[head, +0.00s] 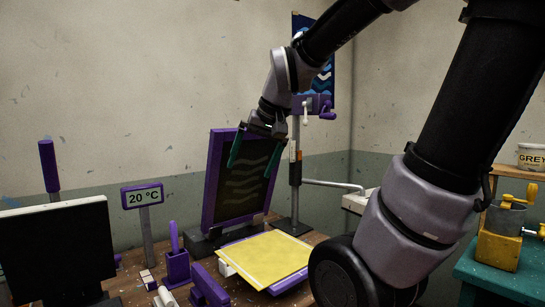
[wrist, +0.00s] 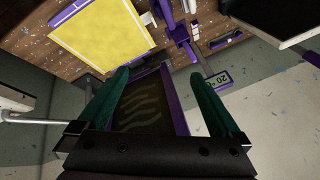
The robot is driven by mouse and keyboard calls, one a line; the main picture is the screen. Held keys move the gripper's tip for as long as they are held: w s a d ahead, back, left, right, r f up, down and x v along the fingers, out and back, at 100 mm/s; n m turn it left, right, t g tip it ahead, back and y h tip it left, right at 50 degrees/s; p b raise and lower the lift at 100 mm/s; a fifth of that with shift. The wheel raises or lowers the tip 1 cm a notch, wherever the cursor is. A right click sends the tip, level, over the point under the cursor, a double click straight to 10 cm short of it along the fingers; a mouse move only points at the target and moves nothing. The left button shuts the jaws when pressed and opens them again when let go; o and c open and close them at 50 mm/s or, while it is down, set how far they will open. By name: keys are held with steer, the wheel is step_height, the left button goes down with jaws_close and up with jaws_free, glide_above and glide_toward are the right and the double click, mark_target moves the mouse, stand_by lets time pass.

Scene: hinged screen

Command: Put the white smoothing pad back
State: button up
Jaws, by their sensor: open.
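My gripper (head: 255,157) is open, its two green fingers apart with nothing between them. It hangs high, in front of the upper part of the raised, purple-framed hinged screen (head: 216,180). In the wrist view the dark mesh with pale wavy lines (wrist: 148,105) shows between the fingers (wrist: 158,75). A yellow sheet (head: 265,257) lies flat on the purple-edged board below the screen. I cannot clearly make out the white smoothing pad; a small white piece (head: 165,298) lies at the front of the bench, but I cannot tell whether it is the pad.
A purple holder (head: 177,266) and a purple block (head: 209,285) stand left of the board. A 20 °C sign (head: 142,195) and a dark panel (head: 58,255) are farther left. A post (head: 295,170) rises right of the screen. A teal table (head: 500,270) stands at right.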

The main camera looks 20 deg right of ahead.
steer(key=s+d+r+m+t, duration=0.1)
steer(key=s+d+r, duration=0.1)
steer(key=s, duration=0.4)
steer(key=shift+d+t, duration=0.3)
